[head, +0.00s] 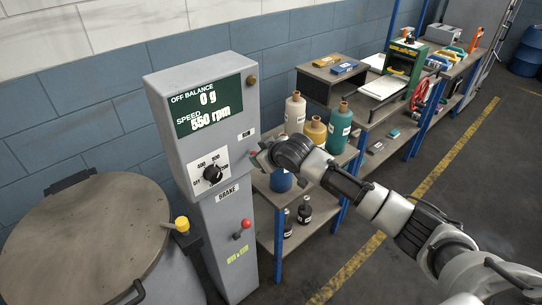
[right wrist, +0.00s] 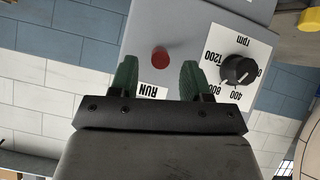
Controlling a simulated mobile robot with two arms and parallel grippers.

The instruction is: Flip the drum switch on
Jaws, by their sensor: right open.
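A grey control post (head: 228,215) stands beside the drum (head: 85,240). Its display (head: 208,106) reads off balance 0 g and speed 550 rpm. A black speed dial (head: 212,174) sits below the display; it also shows in the right wrist view (right wrist: 238,70). My right gripper (head: 258,157) is at the right edge of the post's head. In the right wrist view my right gripper (right wrist: 158,78) is open, with green fingers. A red knob (right wrist: 160,57) lies between and beyond the fingertips, near a RUN label (right wrist: 153,90). Contact cannot be told. My left gripper is not in view.
A red-knobbed brake lever (head: 243,230) is lower on the post. A yellow knob (head: 182,224) stands at the drum's edge. A shelf with bottles (head: 295,112) is behind my right arm. The floor at the right is open.

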